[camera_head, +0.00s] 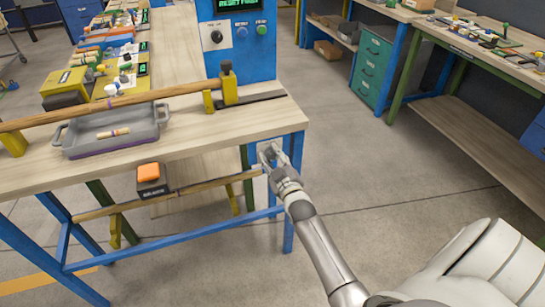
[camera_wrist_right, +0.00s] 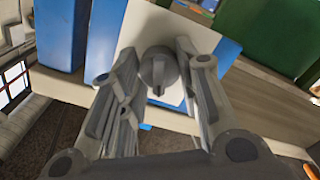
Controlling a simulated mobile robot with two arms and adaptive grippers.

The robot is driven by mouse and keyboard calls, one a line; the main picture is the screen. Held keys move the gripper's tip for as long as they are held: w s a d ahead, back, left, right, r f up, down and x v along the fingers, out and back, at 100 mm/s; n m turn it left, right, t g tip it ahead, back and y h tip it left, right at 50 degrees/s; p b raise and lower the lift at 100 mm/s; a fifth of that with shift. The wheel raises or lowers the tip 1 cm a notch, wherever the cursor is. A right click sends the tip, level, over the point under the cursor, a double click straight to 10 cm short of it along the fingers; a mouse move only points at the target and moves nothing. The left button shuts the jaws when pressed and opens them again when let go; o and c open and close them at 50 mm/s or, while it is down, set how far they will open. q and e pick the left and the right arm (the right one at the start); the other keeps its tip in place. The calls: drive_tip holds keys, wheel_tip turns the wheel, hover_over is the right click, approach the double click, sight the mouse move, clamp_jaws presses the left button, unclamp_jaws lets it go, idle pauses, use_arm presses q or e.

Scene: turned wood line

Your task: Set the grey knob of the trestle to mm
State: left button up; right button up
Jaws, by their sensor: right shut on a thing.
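The grey knob (camera_wrist_right: 158,72) sits on a pale plate (camera_wrist_right: 144,28) on a blue part of the trestle in the right wrist view. It is round with a raised bar across its face. My right gripper (camera_wrist_right: 156,53) is shut on the knob, one finger on each side. No mark or mm lettering around the knob can be read. My left gripper is not in view.
A long wooden rod (camera_head: 160,96) lies over yellow supports on the table. A grey tray (camera_head: 157,143) holds a small turned piece. An orange button box (camera_head: 150,178) hangs at the front edge. A blue panel (camera_head: 243,62) stands behind. The floor to the right is clear.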

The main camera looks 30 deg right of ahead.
drive_tip(key=m+p, duration=0.1)
drive_tip(key=m, duration=0.3)
drive_tip(key=shift+d+m+p, duration=0.1)
drive_tip(key=shift+m+p, duration=0.55)
drive_tip(key=shift+m, duration=1.65)
drive_tip(key=o, duration=1)
drive_tip(key=shift+s, duration=0.6)
drive_tip(key=v, duration=1.1)
